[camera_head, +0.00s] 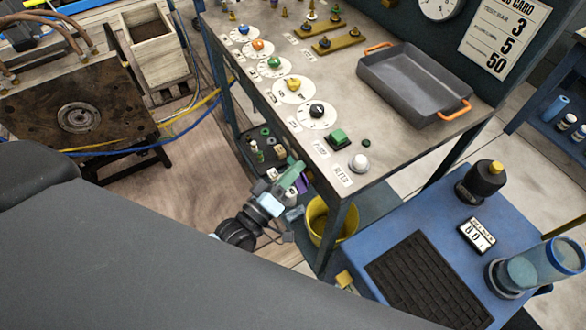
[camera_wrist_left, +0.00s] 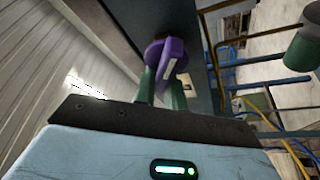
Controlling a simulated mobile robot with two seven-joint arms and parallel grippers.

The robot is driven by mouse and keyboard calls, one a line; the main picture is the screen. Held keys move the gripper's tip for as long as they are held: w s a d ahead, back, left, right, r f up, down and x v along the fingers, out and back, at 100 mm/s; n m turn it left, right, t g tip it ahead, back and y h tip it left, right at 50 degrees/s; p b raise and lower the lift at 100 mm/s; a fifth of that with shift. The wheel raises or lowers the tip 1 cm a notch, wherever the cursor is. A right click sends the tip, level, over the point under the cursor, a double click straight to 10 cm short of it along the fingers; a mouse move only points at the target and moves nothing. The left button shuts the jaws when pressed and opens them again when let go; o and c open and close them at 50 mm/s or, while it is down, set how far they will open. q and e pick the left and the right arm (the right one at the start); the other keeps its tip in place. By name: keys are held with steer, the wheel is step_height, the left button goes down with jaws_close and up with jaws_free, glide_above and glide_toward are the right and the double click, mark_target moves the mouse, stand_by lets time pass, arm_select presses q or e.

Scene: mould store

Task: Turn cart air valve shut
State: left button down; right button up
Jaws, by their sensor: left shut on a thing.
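The valve's purple handle (camera_wrist_left: 172,52), with a pale stripe on it, is in the middle of the left wrist view, in front of a dark upright panel. My left gripper (camera_wrist_left: 162,84) is shut on it, with a green finger on either side. In the head view my left gripper (camera_head: 291,174) is low beside the near left edge of the metal bench, and a bit of purple (camera_head: 302,184) shows at its fingers. The valve's body and pipe are mostly hidden, so I cannot tell its setting. My right gripper is not in view.
The grey-topped bench (camera_head: 385,137) carries coloured knobs on dials, a grey tray (camera_head: 415,85) and a white button (camera_head: 359,162). A yellow bucket (camera_head: 322,222) stands below. A blue cart (camera_head: 385,232) with a black mat is at right. Blue and yellow hoses run at left.

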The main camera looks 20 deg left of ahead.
arm_select(q)
steer(key=n, duration=0.2)
steer(key=n+g+y+p, duration=0.1)
steer(key=n+p, duration=0.1)
steer(key=n, duration=0.1)
steer(key=shift+w+a+f+n+y, duration=0.15)
steer(key=shift+f+n+y, duration=0.15)
steer(key=shift+f+y, duration=0.1)
steer(key=shift+f+n+g+y+p, duration=0.3)
steer(key=shift+n+g, duration=0.2)
steer(key=shift+n, duration=0.5)
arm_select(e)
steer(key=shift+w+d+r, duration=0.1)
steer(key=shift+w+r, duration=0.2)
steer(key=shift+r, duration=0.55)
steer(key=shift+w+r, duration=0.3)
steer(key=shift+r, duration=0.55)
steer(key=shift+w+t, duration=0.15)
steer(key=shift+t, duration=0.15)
arm_select(q)
steer(key=c, duration=1.5)
jaws_free()
steer(key=shift+o, duration=0.2)
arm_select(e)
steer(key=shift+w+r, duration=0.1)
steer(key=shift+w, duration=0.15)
